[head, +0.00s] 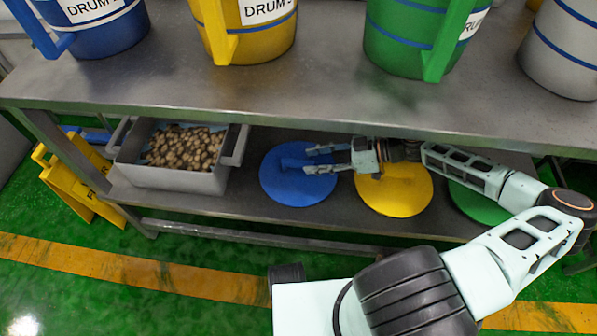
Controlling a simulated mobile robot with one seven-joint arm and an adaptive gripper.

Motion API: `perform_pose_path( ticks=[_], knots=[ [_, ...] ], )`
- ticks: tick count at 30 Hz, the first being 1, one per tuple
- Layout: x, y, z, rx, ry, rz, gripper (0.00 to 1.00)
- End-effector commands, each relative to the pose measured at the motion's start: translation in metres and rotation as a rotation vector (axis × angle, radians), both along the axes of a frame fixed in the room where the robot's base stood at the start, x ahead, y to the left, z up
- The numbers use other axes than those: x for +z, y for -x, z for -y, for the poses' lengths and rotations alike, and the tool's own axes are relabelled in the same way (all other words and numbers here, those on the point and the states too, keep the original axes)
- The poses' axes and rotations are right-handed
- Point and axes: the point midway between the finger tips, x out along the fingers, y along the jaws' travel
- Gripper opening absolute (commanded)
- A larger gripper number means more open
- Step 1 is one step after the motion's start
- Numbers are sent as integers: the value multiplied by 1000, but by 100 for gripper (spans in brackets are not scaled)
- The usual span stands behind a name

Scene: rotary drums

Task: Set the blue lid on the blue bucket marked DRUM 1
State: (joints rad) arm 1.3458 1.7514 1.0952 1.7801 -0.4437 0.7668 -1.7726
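The blue lid (290,194) is a round disc with a raised bar handle, lying flat on the lower shelf. My gripper (312,160) reaches in from the right, over the right part of the blue lid. Its two fingers are spread apart, with the lid's handle near their tips. I cannot tell whether the fingers touch the handle. The blue bucket marked DRUM (98,34) stands on the upper table at the top left. Its number and its top are cut off by the picture's edge.
A yellow lid (396,197) and a green lid (474,203) lie to the right, partly under my arm. A grey tray (172,181) of brown lumps stands left of the blue lid. Yellow (262,45), green (397,42) and grey (566,50) buckets stand on the table (330,105), overhanging the shelf.

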Motion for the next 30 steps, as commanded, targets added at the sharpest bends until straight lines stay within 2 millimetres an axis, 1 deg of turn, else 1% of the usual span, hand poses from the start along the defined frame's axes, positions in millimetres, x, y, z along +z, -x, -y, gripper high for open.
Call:
perform_pose_path(
  ticks=[2,4,9,12,15,21,23,30],
  knots=[
    [-1,0,-2,1,0,0,36],
    [-5,-1,-9,2,-1,-1,36],
    [-14,-5,-34,3,0,-1,36],
    [-18,-7,-44,1,1,0,36],
    [-19,-9,-48,-1,2,1,36],
    [-18,-9,-48,-2,2,0,36],
    [-18,-9,-48,-2,2,0,31],
    [-18,-9,-48,-2,2,0,4]
  ],
)
